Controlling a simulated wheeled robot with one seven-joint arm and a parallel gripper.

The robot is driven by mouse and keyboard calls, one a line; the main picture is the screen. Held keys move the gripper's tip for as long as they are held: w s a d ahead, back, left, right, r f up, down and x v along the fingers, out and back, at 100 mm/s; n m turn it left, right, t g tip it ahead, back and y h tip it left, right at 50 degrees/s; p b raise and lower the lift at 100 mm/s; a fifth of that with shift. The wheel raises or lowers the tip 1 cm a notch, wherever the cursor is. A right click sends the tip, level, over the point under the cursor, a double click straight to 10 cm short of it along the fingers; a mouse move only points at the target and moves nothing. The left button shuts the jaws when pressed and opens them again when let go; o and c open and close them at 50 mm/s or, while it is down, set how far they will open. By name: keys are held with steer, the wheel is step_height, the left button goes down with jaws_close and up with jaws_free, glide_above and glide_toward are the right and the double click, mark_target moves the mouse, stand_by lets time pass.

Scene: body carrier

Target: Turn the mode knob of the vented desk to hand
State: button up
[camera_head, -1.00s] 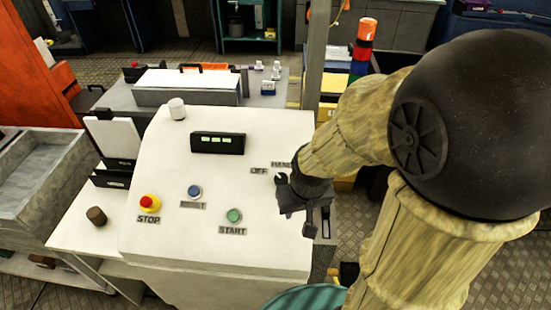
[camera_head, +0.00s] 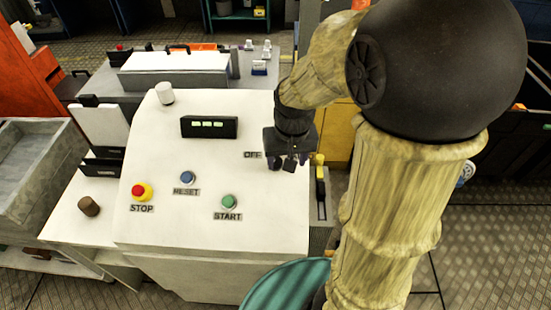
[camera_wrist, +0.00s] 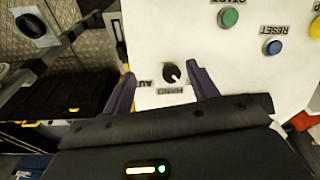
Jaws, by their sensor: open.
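The white sloped desk (camera_head: 180,222) carries a dark mode knob (camera_wrist: 172,73), seen clearly only in the wrist view. Labels reading HAND (camera_wrist: 165,91) and a partly covered AU sit by the knob, and an OFF label (camera_head: 252,155) shows in the head view. My gripper (camera_head: 288,165) is over the knob in the head view and hides it there. In the wrist view my gripper (camera_wrist: 162,82) is open, one purple finger on each side of the knob, with gaps to both. I cannot tell how far above the panel the fingertips are.
The panel also holds a red stop button (camera_head: 140,191), a blue reset button (camera_head: 187,177), a green start button (camera_head: 228,202) and a lit display (camera_head: 209,127). A white cylinder (camera_head: 164,94) stands on its top edge. A brown cylinder (camera_head: 89,206) stands on the side shelf.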

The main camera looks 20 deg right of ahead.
step_height(320, 180, up, 7)
steer(key=m+g, duration=0.2)
glide_above(276, 160)
steer(key=shift+r+b, duration=0.2)
steer(key=shift+b, duration=0.1)
step_height(276, 160, down, 18)
steer(key=p, duration=0.2)
steer(key=shift+a+r+p, duration=0.1)
steer(key=shift+r+p, duration=0.15)
steer(key=shift+p, duration=0.1)
steer(key=c, duration=1)
